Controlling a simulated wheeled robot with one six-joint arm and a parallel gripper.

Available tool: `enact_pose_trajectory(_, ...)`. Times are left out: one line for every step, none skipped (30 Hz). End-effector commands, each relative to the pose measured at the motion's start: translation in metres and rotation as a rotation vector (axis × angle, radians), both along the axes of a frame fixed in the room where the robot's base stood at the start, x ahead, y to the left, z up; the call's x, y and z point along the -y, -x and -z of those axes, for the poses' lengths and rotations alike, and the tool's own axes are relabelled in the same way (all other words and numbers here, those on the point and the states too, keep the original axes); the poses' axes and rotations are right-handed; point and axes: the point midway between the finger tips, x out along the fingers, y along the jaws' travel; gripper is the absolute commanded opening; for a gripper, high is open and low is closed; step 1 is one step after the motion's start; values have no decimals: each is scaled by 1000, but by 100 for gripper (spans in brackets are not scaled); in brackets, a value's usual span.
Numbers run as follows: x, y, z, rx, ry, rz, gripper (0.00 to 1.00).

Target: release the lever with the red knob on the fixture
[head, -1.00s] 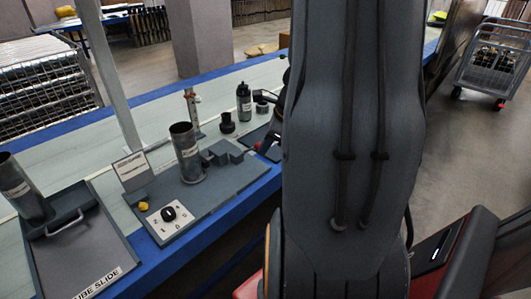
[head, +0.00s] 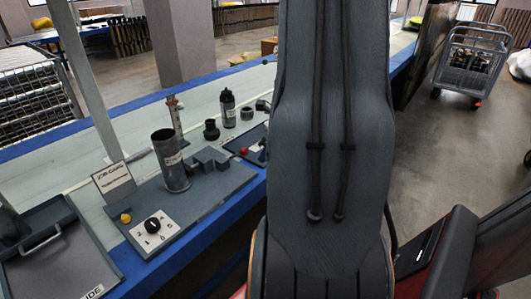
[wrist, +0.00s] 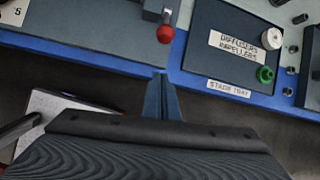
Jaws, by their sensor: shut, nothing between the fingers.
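The lever's red knob (wrist: 166,34) shows in the wrist view, below a grey block (wrist: 157,8) at the right end of the fixture plate. A short light stem joins the two. In the head view the red knob (head: 243,151) is small, right of the fixture's grey blocks (head: 210,158). My gripper (wrist: 161,78) is shut and empty, with its tips at the blue bench edge, below the knob in the wrist picture and apart from it. In the head view my arm hides the gripper.
The fixture plate (head: 215,190) also bears an upright grey tube (head: 171,165) and a black dial (head: 153,226). Right of the lever is a dark stage tray (wrist: 228,82) with a green part (wrist: 265,74) and a white part (wrist: 271,39). A wheeled cart (head: 470,60) stands on the floor.

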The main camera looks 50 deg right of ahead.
Motion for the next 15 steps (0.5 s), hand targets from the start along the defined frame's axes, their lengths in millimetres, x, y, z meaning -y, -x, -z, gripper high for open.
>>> enact_pose_trajectory(-1,-6,13,-3,-2,-1,0)
enact_pose_trajectory(-1,-8,19,-3,-2,-1,0)
enact_pose_trajectory(-1,-13,26,-3,-2,-1,0)
enact_pose_trajectory(-1,-15,31,-3,-2,-1,0)
enact_pose_trajectory(-1,-18,36,-3,-2,-1,0)
enact_pose_trajectory(0,-22,43,-2,-2,-1,0)
enact_pose_trajectory(0,-24,48,-2,-2,-1,0)
enact_pose_trajectory(-1,-27,53,-3,-2,-1,0)
enact_pose_trajectory(-1,-31,45,1,1,-4,0)
enact_pose_trajectory(-2,-34,38,1,3,-5,0)
enact_pose_trajectory(-3,-37,34,1,2,-5,0)
enact_pose_trajectory(-4,-40,30,1,3,-5,0)
enact_pose_trajectory(-5,-42,28,0,2,-4,0)
enact_pose_trajectory(-5,-44,26,0,2,-4,0)
enact_pose_trajectory(-6,-46,24,0,2,-4,0)
